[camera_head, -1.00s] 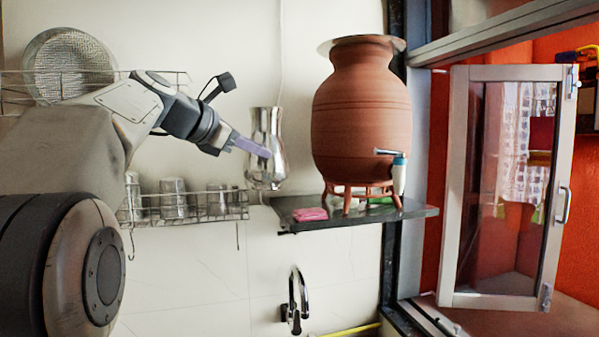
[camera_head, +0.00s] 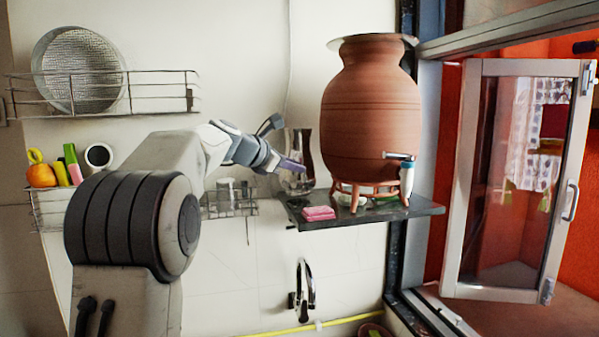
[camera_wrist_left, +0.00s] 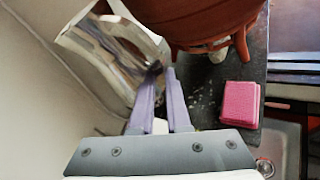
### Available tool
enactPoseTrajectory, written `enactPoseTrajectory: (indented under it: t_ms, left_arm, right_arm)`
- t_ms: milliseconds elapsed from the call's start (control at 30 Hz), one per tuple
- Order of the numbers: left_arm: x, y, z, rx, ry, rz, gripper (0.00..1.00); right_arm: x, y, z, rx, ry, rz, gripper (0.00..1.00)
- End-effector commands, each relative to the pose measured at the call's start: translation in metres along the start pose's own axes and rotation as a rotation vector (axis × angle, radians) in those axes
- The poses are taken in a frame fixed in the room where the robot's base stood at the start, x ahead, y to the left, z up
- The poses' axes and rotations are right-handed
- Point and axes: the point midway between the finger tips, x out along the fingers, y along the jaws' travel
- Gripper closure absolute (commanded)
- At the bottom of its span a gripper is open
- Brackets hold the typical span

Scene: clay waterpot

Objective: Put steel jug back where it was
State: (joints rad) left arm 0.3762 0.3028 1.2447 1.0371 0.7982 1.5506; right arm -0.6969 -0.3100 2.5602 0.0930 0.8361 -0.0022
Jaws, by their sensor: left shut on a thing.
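The shiny steel jug (camera_head: 303,148) is just left of the clay pot (camera_head: 371,110) in the head view. Its base is at or just above the left end of the dark shelf (camera_head: 415,210); I cannot tell if it touches. My left gripper (camera_head: 297,166) is shut on the jug, its purple fingers across the jug's lower front. In the left wrist view the jug (camera_wrist_left: 112,42) looks tilted at upper left, beside the clay pot (camera_wrist_left: 195,15), with the fingers (camera_wrist_left: 160,80) at its edge. My right gripper is not in view.
A pink sponge (camera_head: 319,213) lies on the shelf, right of the jug. The pot stands on a clay stand (camera_head: 365,190). A wire rack (camera_head: 229,205) with steel cups is at left. A faucet (camera_head: 304,285) is below. An open window (camera_head: 520,180) is at right.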

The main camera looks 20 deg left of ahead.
Motion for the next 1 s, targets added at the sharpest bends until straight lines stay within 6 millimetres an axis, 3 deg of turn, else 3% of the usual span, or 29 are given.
enactPoseTrajectory:
  t_ms: [100,367,400,433,467,867,1000]
  left_arm:
    - [0.006,-0.003,-0.005,-0.001,-0.001,0.0,1.0]
    - [0.008,-0.004,-0.01,0.002,-0.001,0.001,1.0]
    - [0.009,-0.005,-0.011,0.0,0.001,-0.001,0.7]
    - [0.009,-0.005,-0.011,0.0,0.001,-0.001,0.59]
    - [0.009,-0.005,-0.011,0.0,0.001,-0.001,0.56]
    - [0.011,-0.007,-0.016,0.001,0.0,-0.001,0.56]
    - [-0.01,-0.006,-0.017,0.002,-0.002,0.005,0.56]
  right_arm:
    - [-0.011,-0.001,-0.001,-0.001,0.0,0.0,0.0]
    - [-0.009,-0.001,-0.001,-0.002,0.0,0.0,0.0]
    - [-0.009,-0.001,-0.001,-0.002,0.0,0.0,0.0]
    - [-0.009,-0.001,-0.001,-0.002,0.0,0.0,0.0]
    - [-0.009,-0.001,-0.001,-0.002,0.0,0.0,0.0]
    - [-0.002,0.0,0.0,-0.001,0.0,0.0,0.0]
    - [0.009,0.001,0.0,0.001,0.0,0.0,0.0]
